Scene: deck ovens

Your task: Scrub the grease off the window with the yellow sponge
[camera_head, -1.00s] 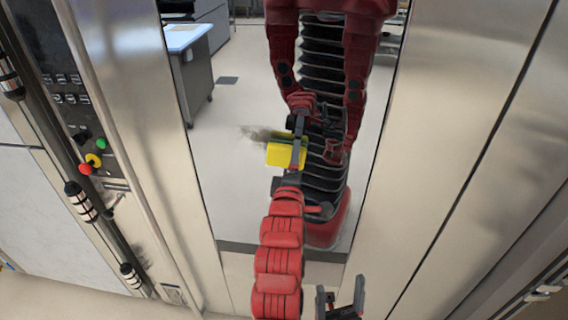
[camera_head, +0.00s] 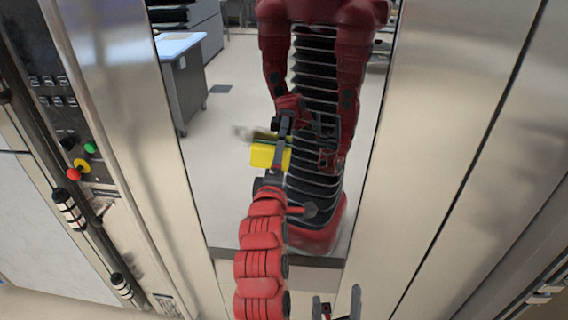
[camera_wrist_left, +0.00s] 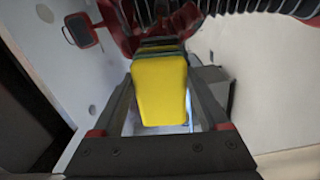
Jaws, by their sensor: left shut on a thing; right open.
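The window (camera_head: 215,170) is a tall mirror-like pane in the middle of the head view. My right gripper (camera_head: 337,306) is open and empty at the bottom edge.
Steel panels (camera_head: 455,110) flank the window. At left is a control panel with red, yellow and green buttons (camera_head: 81,166) and a dark vertical bar (camera_head: 45,170). My own red body and a table (camera_head: 180,45) appear in the glass.

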